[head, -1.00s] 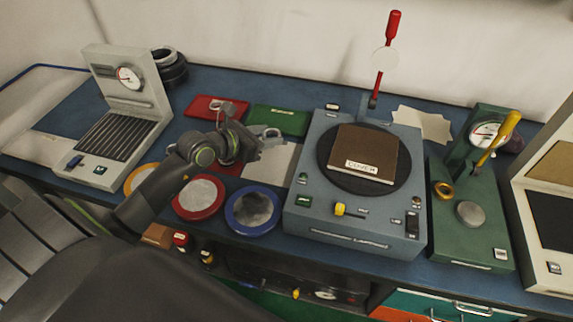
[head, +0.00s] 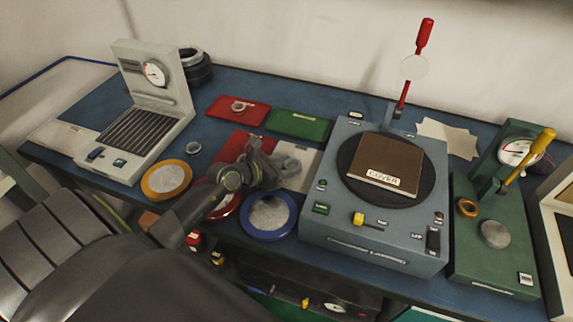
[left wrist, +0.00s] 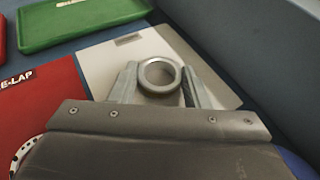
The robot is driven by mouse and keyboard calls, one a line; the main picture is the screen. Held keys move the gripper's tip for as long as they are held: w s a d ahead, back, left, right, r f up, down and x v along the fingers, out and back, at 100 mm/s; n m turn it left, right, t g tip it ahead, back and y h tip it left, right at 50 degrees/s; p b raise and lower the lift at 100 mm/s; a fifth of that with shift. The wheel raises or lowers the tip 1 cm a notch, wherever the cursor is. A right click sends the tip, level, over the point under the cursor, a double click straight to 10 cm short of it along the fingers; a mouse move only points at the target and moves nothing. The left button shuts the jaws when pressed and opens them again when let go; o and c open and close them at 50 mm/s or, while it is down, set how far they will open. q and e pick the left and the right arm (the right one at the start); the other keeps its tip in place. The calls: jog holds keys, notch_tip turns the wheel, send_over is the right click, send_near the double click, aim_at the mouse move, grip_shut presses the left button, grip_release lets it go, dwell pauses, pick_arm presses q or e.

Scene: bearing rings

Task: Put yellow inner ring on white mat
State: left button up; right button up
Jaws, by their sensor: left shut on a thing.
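My left gripper (head: 282,165) is shut on a grey metal ring (left wrist: 160,92), and it looks grey rather than yellow in the left wrist view. The ring lies flat between the fingertips, its hole facing the camera. Gripper and ring are over the white mat (head: 304,155), which also shows in the left wrist view (left wrist: 105,62) behind the fingers. I cannot tell whether the ring touches the mat. The yellow-rimmed dish (head: 148,191) stands left of my arm. My right gripper is not in view.
A red mat (left wrist: 45,110) adjoins the white mat on the left. Red (head: 257,113) and green (head: 298,124) trays lie behind. A blue-rimmed dish (head: 268,236) stands in front. The grey machine (head: 330,225) rises close on the right. A small loose ring (head: 193,148) lies on the table.

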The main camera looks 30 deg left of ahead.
pick_arm(q)
jog(key=o, duration=1)
jog(key=shift+f, duration=0.1)
jog(key=shift+r, duration=0.2)
jog(key=shift+s+a, duration=0.2)
jog(key=shift+s, duration=0.15)
jog(key=p+v, duration=0.1)
jog(key=v, duration=1)
jog(key=shift+r, duration=0.25)
